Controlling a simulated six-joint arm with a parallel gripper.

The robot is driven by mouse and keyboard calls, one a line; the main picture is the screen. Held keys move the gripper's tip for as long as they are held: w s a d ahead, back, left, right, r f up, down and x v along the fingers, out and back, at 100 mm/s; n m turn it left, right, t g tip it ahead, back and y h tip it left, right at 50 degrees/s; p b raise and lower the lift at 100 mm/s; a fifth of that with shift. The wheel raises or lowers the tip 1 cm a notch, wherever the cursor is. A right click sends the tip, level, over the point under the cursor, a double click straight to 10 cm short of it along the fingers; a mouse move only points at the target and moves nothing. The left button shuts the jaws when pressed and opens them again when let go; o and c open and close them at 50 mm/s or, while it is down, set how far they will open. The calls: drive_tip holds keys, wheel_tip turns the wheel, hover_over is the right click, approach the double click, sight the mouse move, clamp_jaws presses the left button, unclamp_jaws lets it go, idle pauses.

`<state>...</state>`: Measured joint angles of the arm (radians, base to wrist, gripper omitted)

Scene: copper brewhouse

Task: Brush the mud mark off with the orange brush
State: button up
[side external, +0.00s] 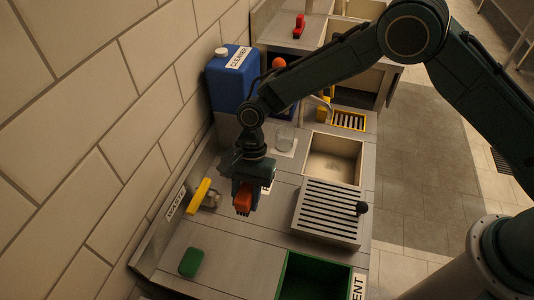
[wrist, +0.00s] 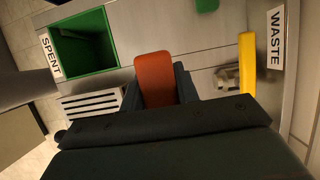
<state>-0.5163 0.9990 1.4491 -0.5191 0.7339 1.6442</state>
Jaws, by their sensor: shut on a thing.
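My gripper (side external: 245,205) is shut on the orange brush (side external: 243,199) and holds it above the grey metal counter (side external: 220,236). In the wrist view the brush (wrist: 155,80) shows as a rounded orange block between the two fingers of my gripper (wrist: 158,95). Its bristles are hidden, and I cannot tell whether it touches the counter. I cannot make out a mud mark in either view; the gripper and brush hide part of the counter.
A yellow-handled metal fitting (side external: 200,195) is left of my gripper, by the WASTE label. A slatted grate (side external: 328,213), green bin (side external: 284,272) and sink basin (side external: 333,160) lie to the right. A green block (side external: 191,262) is in front; a blue CLEANER jug (side external: 228,80) stands behind.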

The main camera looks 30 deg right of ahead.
wheel_tip(320, 180, down, 7)
idle(1.3)
drive_tip(key=o, duration=1)
drive_tip(key=shift+r, duration=0.1)
drive_tip(key=shift+c, duration=0.2)
drive_tip(key=shift+f, duration=3.25)
drive_tip(key=c, duration=1.2)
drive_tip(key=shift+o, duration=0.2)
drive_tip(key=shift+r, duration=0.2)
